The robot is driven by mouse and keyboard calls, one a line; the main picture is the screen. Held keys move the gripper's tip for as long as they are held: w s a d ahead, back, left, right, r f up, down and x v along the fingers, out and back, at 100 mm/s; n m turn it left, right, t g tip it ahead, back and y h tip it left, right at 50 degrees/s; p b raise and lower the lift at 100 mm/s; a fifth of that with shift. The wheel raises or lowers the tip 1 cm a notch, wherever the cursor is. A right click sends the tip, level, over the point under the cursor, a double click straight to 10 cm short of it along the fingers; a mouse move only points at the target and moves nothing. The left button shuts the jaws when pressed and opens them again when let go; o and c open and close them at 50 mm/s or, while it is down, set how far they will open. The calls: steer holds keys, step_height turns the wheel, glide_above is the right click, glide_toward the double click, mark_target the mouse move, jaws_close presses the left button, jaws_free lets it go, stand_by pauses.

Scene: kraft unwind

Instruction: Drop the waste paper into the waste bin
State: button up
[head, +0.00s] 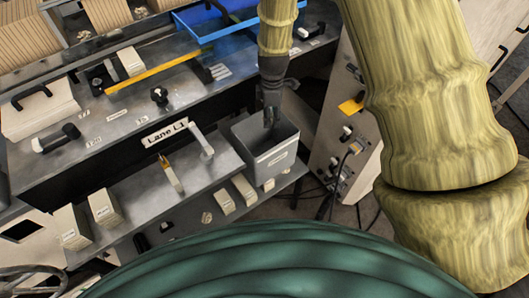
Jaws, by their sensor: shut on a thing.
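My gripper (270,119) is dark grey and points down over the waste bin. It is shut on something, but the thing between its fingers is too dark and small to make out. The waste bin (267,162) is a grey open-topped box with a pale label on its front, at the middle of the head view. The fingertips appear at the bin's opening; their exact height against the rim is unclear. A small crumpled paper-like wad (207,217) lies on the lower shelf, left of the bin. I cannot tell whether waste paper is inside the bin.
A grey bench marked "Lane L1" (165,133) has knobs and a yellow bar (153,74). A blue tray (215,24) is at the back. Several pale blocks (105,208) stand on the lower shelf (150,210). A panel with knobs (340,135) stands right of the bin.

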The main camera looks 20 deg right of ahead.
steer(key=o, duration=0.8)
step_height(320, 180, up, 12)
steer(key=shift+w+f, duration=0.1)
stand_by(0.5)
stand_by(0.4)
